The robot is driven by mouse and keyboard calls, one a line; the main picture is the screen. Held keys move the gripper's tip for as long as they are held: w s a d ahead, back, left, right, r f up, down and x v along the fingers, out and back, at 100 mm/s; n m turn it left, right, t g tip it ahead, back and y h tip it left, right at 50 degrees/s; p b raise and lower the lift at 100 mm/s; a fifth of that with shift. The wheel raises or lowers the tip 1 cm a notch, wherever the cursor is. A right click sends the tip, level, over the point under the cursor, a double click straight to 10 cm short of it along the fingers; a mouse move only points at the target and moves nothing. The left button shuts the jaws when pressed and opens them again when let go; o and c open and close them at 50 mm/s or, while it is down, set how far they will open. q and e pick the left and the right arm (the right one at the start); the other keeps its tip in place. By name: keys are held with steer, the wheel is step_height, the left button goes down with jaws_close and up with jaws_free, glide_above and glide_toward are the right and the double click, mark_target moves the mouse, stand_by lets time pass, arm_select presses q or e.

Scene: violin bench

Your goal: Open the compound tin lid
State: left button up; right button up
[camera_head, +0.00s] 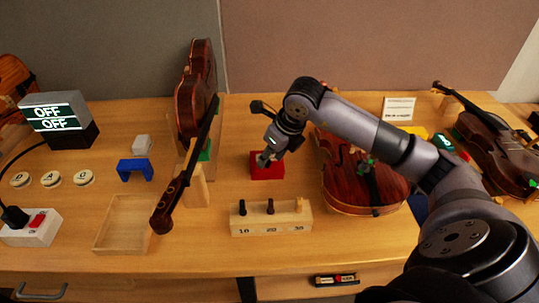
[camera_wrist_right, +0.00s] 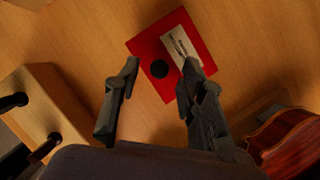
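The compound tin (camera_head: 267,171) looks to be the small red box on the bench, below my right gripper in the head view. In the right wrist view its red top (camera_wrist_right: 147,45) shows a pale label and a round black spot (camera_wrist_right: 159,69), and the top looks closed. My right gripper (camera_head: 268,156) hangs over the tin, pointing down. In the wrist view its fingers (camera_wrist_right: 158,75) are spread apart with nothing between them; the right fingertip overlaps the tin's edge in the picture. Whether it touches the tin I cannot tell. My left gripper is not in view.
A wooden peg block (camera_head: 271,222) stands in front of the tin. A violin on a stand (camera_head: 196,90) is to the left, and a violin body (camera_head: 362,185) lies to the right. An empty wooden tray (camera_head: 122,222) sits at the left front.

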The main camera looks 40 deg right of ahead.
steer(key=shift+w+f, duration=0.15)
steer(key=shift+f, duration=0.25)
jaws_close()
stand_by(0.7)
